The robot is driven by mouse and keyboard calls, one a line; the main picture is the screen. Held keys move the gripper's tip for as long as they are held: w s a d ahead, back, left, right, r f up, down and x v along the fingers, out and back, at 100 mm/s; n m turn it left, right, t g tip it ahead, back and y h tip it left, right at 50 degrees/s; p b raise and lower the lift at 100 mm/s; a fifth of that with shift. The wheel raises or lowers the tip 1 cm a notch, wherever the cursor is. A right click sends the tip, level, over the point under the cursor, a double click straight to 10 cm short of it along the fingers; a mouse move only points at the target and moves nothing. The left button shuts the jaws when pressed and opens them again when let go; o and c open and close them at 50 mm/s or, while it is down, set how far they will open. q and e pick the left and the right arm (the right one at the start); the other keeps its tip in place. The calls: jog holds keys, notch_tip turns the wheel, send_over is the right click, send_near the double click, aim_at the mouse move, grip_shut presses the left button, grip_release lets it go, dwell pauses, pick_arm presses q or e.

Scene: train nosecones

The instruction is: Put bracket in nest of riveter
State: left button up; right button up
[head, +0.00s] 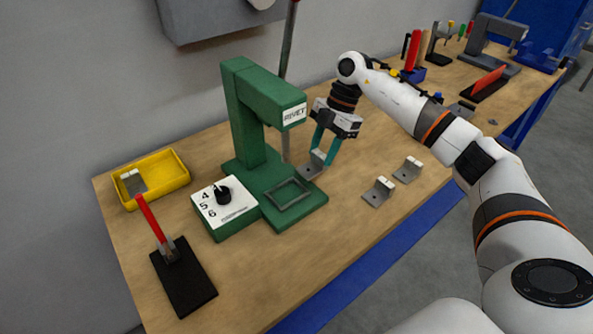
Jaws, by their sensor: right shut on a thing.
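The green riveter (246,115), labelled RIVET, stands on the wooden bench. Its nest (288,193) is a rectangular raised frame on the green base and looks empty. My right gripper (322,156) points down just behind and to the right of the nest. Its teal fingers are shut on a grey metal bracket (312,170), which is at the base's right edge; whether it touches anything below I cannot tell. Two similar loose brackets, a nearer one (378,192) and a farther one (408,169), lie on the bench to the right. My left gripper is out of view.
A dial box (223,205) marked 4, 5, 6 adjoins the riveter's left. A yellow tray (172,168) holds a bracket-like part. A black plate with a red lever (150,218) stands front left. More tools and a grey press (487,45) stand far right. The front bench is clear.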

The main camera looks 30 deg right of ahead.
aim_at(313, 167)
jog(key=a, duration=0.2)
jog(key=a+p, duration=0.1)
jog(key=a, duration=0.2)
jog(key=s+a, duration=0.1)
jog(key=a, duration=0.1)
jog(key=shift+a, duration=0.25)
jog(key=shift+f+p, duration=0.55)
jog(key=shift+f, duration=1.25)
jog(key=o, duration=1)
jog(key=shift+f, duration=0.1)
jog(key=b+v, duration=0.2)
jog(key=v, duration=1)
